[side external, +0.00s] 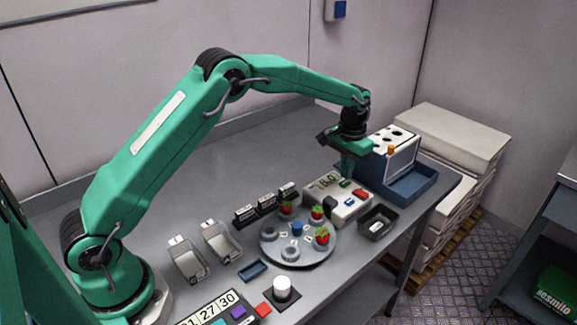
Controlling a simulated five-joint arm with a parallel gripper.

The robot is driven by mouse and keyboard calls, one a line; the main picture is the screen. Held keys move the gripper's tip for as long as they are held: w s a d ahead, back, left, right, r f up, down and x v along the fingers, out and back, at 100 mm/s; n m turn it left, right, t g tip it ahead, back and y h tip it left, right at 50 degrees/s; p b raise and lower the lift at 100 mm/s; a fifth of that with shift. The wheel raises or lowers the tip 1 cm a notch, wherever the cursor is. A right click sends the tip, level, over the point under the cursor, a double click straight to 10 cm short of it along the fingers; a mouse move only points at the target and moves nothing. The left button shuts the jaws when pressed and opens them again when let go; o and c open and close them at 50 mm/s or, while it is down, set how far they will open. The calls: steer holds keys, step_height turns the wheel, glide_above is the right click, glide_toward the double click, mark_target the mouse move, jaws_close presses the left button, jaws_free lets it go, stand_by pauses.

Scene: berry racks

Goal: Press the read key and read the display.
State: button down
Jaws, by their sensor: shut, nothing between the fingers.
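A white instrument box (351,211) stands near the right end of the table. Its dark display (325,181) shows light digits that look like 14.0, but they are too small to be sure. A green key (346,184) and a red key (360,194) are on its top; I cannot tell from a label which is the read key. My gripper (347,177) is shut and empty, pointing down with its fingertips right at the green key. I cannot tell whether they touch it.
A round grey turntable (270,248) with several strawberries in ring seats stands left of the instrument. A blue-grey unit (385,167) is behind it at the right, and a dark tray (378,222) is in front. The table's back left is clear.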

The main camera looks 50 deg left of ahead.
steer(key=shift+f, duration=0.95)
stand_by(1.1)
steer(key=shift+r, duration=0.15)
step_height(320, 180, up, 8)
stand_by(1.4)
